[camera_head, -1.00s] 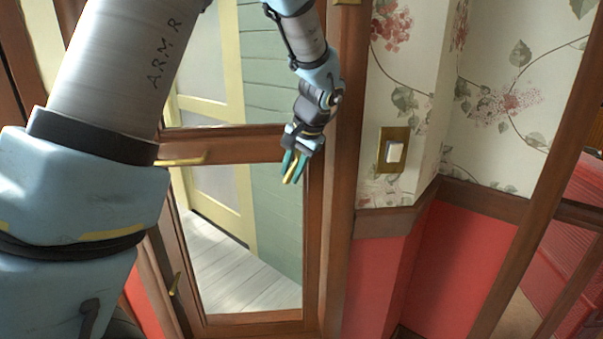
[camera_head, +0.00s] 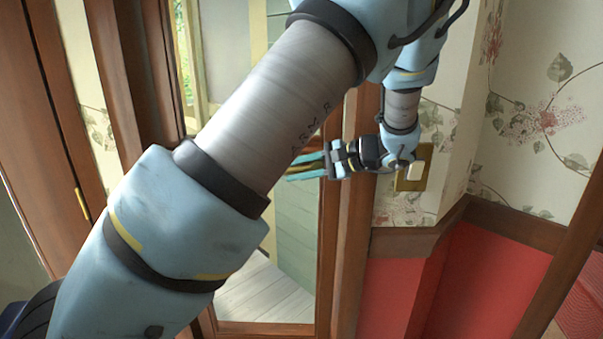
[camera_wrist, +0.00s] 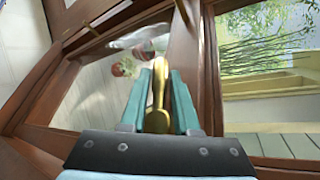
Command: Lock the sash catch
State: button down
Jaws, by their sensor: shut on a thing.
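The brass sash catch (camera_wrist: 157,120) shows in the wrist view, a lever lying lengthwise between the teal fingers of my gripper (camera_wrist: 160,90). The fingers are closed on it, one on each side. The lever lies in front of the brown wooden sash rail (camera_wrist: 195,45). In the head view my gripper (camera_head: 292,170) points left across the window.
The window frame's right post (camera_head: 350,240) stands right beside my gripper. A light switch (camera_head: 412,178) on a brass plate is on the floral wall close behind my wrist. Red panelling (camera_head: 400,280) lies below.

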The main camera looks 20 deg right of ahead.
jog(key=shift+r+m+t+y, duration=0.3)
jog(key=shift+r+t+y, duration=0.2)
jog(key=shift+y, duration=0.5)
jog(key=shift+r, duration=0.15)
jog(key=c, duration=0.7)
grip_release()
jog(key=shift+o, duration=0.2)
jog(key=b+v, duration=0.3)
jog(key=v, duration=0.7)
jog(key=shift+s+d, duration=0.25)
jog(key=shift+d, duration=0.1)
